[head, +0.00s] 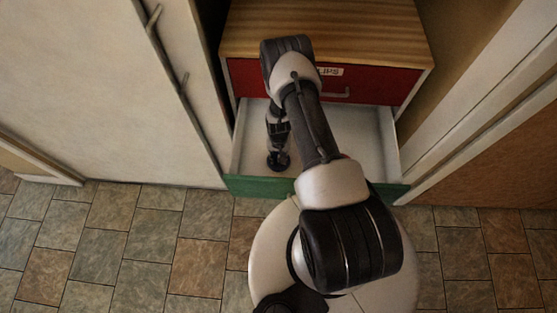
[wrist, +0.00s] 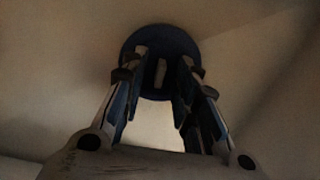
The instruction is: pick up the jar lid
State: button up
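The jar lid is a dark blue round disc (wrist: 160,38) in the wrist view, lying on the pale floor of the open drawer. A short pale upright mark shows at its middle; I cannot tell if it is a grip or a gap. In the head view the lid (head: 281,166) is a dark round patch at the left of the drawer, partly covered by my gripper (head: 277,154). My gripper (wrist: 163,62) points down at the lid, its two fingers apart with the tips over the disc. I cannot tell whether the tips touch it.
The open drawer has white walls and a green front (head: 240,187). Its right half (head: 373,150) looks bare where my arm does not cover it. A shut red drawer (head: 385,86) with a label and handle sits above, under a wooden top (head: 360,30). Tall pale doors (head: 120,100) stand at the left.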

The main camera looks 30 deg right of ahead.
grip_shut()
jog(key=shift+r, duration=0.15)
